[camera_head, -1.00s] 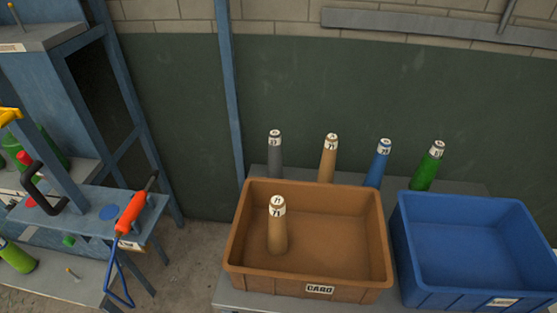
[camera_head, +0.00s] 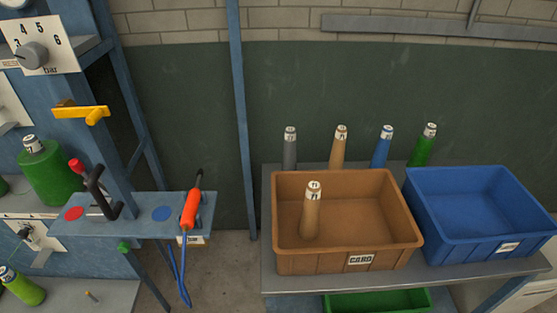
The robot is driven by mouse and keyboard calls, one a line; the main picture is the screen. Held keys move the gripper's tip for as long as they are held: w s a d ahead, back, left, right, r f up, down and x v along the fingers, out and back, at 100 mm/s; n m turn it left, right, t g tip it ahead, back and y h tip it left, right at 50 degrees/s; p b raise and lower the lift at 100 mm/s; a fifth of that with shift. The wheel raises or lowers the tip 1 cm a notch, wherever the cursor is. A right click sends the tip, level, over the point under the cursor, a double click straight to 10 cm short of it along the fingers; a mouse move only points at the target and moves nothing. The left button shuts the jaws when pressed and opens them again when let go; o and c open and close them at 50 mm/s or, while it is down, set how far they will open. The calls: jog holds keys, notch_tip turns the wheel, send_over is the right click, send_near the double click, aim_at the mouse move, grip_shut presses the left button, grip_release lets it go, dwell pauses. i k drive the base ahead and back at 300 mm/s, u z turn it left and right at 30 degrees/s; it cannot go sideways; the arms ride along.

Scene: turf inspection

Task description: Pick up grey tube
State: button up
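The grey tube (camera_head: 290,150) stands upright at the back of the grey table, behind the left part of the brown crate (camera_head: 345,262). It has a white labelled cap, and its lower end is hidden by the crate. To its right stand a tan tube (camera_head: 338,150), a blue tube (camera_head: 381,150) and a green tube (camera_head: 422,148) in a row. Another tan tube (camera_head: 311,212) stands inside the brown crate. My gripper is not in view.
A blue crate (camera_head: 480,240) stands right of the brown one. A green crate (camera_head: 380,300) sits below the table (camera_head: 290,284). At left, a blue frame holds a shelf (camera_head: 140,222) with a black lever (camera_head: 98,190) and an orange-handled tool (camera_head: 190,208). A blue post (camera_head: 240,120) stands between.

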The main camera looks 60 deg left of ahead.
aim_at(289, 162)
jog(key=u, duration=0.05)
jog(key=k, duration=1.05)
jog(key=u, duration=2.55)
jog(key=i, duration=0.95)
